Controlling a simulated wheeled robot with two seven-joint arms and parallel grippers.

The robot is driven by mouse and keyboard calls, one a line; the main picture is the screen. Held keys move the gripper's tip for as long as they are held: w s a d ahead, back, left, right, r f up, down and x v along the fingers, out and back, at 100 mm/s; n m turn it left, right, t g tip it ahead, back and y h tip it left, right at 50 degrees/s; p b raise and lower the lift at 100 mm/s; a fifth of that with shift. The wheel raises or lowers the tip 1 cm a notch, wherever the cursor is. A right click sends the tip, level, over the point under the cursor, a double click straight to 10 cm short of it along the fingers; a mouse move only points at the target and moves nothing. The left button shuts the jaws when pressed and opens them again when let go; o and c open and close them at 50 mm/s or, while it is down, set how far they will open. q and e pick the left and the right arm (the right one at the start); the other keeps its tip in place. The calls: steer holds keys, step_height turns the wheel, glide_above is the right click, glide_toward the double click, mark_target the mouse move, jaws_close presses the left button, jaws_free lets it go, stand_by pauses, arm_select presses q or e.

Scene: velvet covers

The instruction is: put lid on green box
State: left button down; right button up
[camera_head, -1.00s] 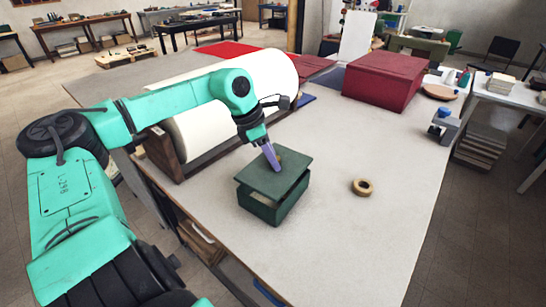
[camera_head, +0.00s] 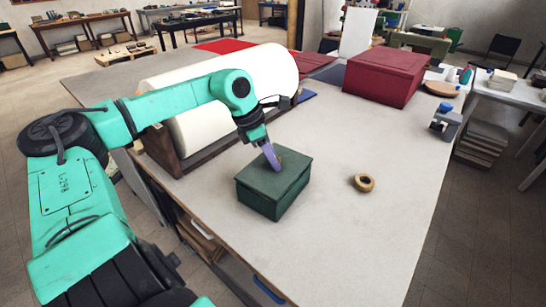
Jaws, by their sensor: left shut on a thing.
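The green box (camera_head: 262,201) stands on the table near its front edge. Its green lid (camera_head: 285,178) lies flat on top and covers the opening, with no clear gap at the rim. My left gripper (camera_head: 275,165) comes down onto the lid from above, its purple fingers shut on the lid's knob (camera_head: 281,158), which is mostly hidden behind the fingers. The inside of the box is hidden. My right gripper is not in view.
A large white roll (camera_head: 215,98) in a wooden stand lies behind my left arm. A roll of tape (camera_head: 364,183) lies to the right of the box. A dark red box (camera_head: 384,78) stands farther back. The table (camera_head: 345,240) is clear at the front right.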

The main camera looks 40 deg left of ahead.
arm_select(q)
steer(key=shift+f+b, duration=0.45)
steer(key=shift+f, duration=0.2)
steer(key=c, duration=0.5)
jaws_free()
steer(key=shift+r, duration=0.1)
steer(key=shift+c, duration=0.2)
steer(key=shift+r, duration=0.1)
steer(key=b+v, duration=0.1)
steer(key=v, duration=0.3)
steer(key=shift+s+a+r+b, duration=0.1)
steer(key=shift+a+r+b, duration=0.1)
steer(key=shift+b, duration=0.15)
steer(key=v, duration=1)
steer(key=shift+d, duration=0.1)
